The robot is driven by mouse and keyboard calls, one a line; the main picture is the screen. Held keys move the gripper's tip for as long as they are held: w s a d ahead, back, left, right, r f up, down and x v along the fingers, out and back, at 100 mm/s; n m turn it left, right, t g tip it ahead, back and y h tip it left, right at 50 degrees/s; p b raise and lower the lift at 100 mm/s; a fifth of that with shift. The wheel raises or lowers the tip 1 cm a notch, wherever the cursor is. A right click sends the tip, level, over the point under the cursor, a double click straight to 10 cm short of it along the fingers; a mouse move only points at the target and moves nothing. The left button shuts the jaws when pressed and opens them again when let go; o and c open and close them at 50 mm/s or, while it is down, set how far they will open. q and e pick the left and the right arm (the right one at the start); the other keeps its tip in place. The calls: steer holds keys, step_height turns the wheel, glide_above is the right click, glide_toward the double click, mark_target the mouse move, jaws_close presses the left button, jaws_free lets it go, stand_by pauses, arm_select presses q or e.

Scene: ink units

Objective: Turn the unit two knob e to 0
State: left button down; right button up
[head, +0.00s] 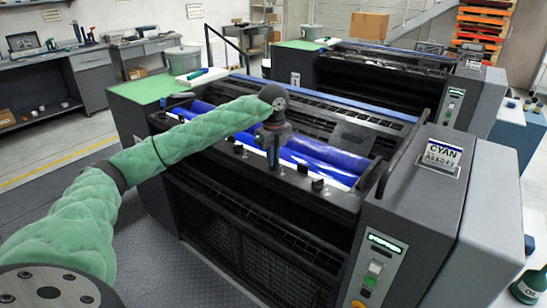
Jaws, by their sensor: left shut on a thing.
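The near press unit (330,205) carries a row of small black knobs along its front rail, below the blue roller (320,152). My left gripper (273,160) comes down from above onto this rail, pointing downward. It is shut on a knob in the row, which the fingers mostly hide. One free knob (238,148) shows to its left, and others (303,168) and (318,184) to its right. Knob letters and the dial setting are too small to read. My right gripper is not in view.
A sign reading CYAN (438,156) stands on the near unit's right housing, above a lit control panel (376,268). A second press (385,75) stands behind. A dark handrail (402,160) rises right of the rollers. An oil can (528,286) stands at lower right.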

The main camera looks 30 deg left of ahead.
arm_select(q)
steer(key=c, duration=1.5)
jaws_free()
steer(key=shift+r, duration=0.1)
